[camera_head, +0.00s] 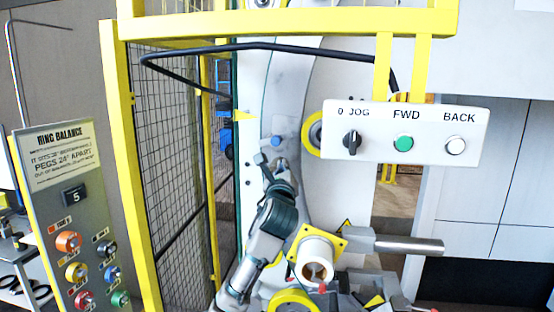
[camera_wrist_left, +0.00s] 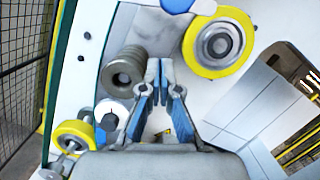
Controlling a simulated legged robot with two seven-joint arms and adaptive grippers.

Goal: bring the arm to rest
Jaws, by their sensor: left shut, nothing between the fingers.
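My left arm (camera_head: 265,230) rises from the bottom centre in the head view, in front of the white machine. My right gripper is not in view.
A control box (camera_head: 400,131) hangs at the right. A yellow frame (camera_head: 290,24) with mesh stands at left and above. A ring balance panel (camera_head: 75,215) is at far left. A yellow-rimmed roller (camera_wrist_left: 218,42) and stacked grey discs (camera_wrist_left: 124,72) flank the fingers.

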